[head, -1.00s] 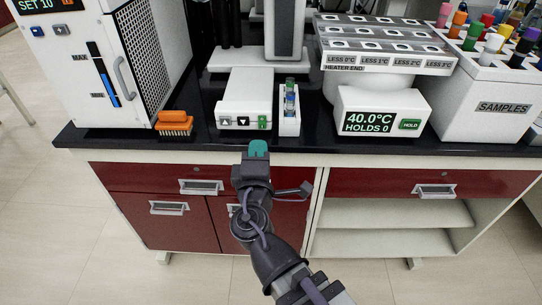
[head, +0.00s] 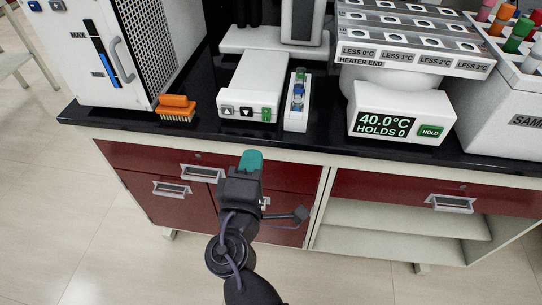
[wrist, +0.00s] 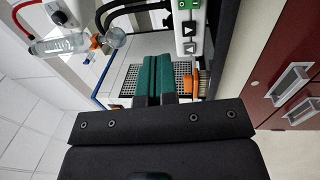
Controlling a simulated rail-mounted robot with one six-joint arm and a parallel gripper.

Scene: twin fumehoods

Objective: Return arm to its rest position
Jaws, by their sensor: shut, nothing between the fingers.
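My gripper (head: 251,160) is in front of the bench's front edge, below the white button box, with its teal fingers pointing toward the bench. In the wrist view the teal fingers (wrist: 153,77) lie together with no gap and nothing between them. My dark arm comes up from the bottom of the head view.
Red drawers (head: 150,160) are below.

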